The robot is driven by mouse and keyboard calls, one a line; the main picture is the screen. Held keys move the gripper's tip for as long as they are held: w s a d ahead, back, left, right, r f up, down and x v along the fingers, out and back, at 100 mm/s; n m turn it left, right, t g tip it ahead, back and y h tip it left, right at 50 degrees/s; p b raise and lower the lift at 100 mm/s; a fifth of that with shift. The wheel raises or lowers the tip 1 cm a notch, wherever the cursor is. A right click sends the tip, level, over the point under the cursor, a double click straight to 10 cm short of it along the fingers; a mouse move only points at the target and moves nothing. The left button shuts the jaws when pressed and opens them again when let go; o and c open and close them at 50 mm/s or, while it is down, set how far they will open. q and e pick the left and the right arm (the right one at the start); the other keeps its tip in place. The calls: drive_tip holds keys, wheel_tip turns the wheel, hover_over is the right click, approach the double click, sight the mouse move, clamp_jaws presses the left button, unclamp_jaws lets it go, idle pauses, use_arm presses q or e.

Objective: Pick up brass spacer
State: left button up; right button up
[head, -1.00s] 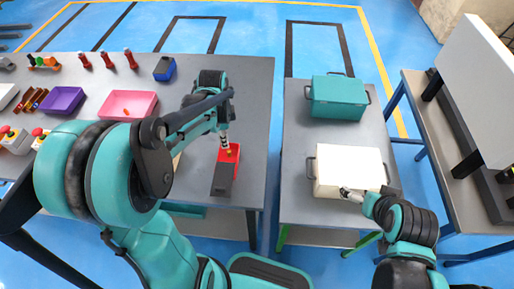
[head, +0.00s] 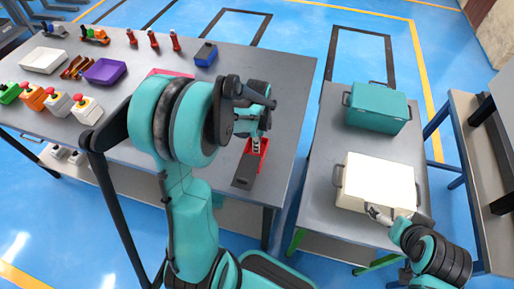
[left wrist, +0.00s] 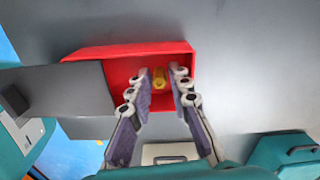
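The brass spacer (left wrist: 160,78) is a small yellow piece inside a red box (left wrist: 122,68), seen in the left wrist view. The red box also shows in the head view (head: 264,156), at the right part of the left table, with a dark grey part at its near end. My left gripper (left wrist: 162,73) is open, with one finger on each side of the spacer; whether they touch it I cannot tell. In the head view my left gripper (head: 255,146) points down at the box and hides the spacer. My right gripper (head: 375,214) is beside the white case's front edge.
The white case (head: 375,182) and a teal case (head: 376,107) stand on the right table. The left table holds a purple tray (head: 105,71), a blue box (head: 205,53), a white tray (head: 43,60) and several red-topped buttons. A floor gap separates the tables.

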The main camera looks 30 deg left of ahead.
use_arm(q)
clamp_jaws()
drive_tip(key=shift+r, duration=0.15)
